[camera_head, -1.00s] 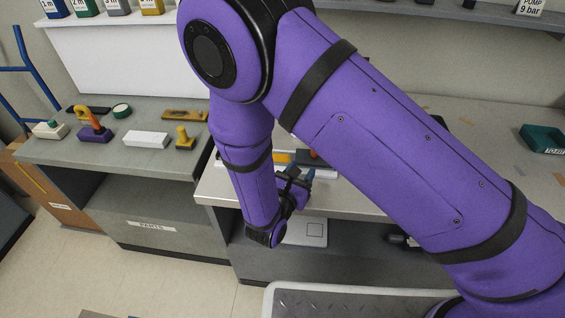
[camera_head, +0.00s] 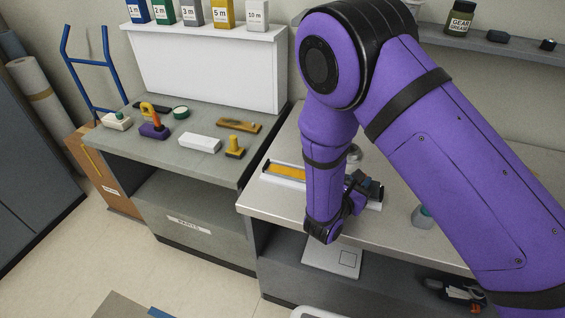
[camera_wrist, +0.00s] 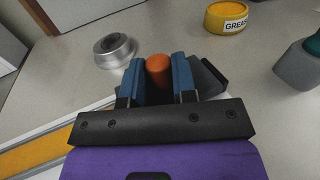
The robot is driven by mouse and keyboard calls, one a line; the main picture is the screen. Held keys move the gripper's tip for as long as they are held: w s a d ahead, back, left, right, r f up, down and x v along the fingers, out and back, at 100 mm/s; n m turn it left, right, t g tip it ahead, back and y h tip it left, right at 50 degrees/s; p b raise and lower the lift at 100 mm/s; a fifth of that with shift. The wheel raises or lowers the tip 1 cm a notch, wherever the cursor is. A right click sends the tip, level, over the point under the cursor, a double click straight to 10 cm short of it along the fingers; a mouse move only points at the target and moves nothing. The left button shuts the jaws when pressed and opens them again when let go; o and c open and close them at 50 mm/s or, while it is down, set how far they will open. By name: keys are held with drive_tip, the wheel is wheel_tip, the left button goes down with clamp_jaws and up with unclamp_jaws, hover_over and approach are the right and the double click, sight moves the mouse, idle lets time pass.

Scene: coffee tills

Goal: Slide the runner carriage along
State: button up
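The runner carriage shows in the wrist view as an upright orange knob (camera_wrist: 158,71) with a dark grey part (camera_wrist: 207,77) beside it. My gripper (camera_wrist: 158,66) has its two blue fingers close on either side of the knob, and they look shut on it. The rail (camera_wrist: 40,155) with its yellow strip runs off to the lower left. In the head view the rail (camera_head: 284,172) lies along the front of the right counter. My gripper (camera_head: 366,187) is at its right part, and my forearm hides the rail's middle.
A silver metal ring (camera_wrist: 115,50), a yellow grease tin (camera_wrist: 227,16) and a grey bottle (camera_wrist: 298,68) stand on the counter (camera_head: 400,225) near my gripper. The left counter holds a white block (camera_head: 200,143) and several tools. A shelf (camera_head: 500,45) runs along the wall.

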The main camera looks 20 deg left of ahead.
drive_tip(key=shift+w+a, duration=0.2)
drive_tip(key=shift+a, duration=4.8)
drive_tip(key=shift+w+a, duration=0.15)
drive_tip(key=shift+a, duration=4.95)
drive_tip(key=shift+a, duration=0.85)
drive_tip(key=o, duration=0.9)
drive_tip(key=shift+o, duration=0.2)
drive_tip(key=shift+a, duration=0.1)
drive_tip(key=v, duration=1)
drive_tip(key=shift+s+a, duration=0.15)
drive_tip(key=shift+s, duration=0.15)
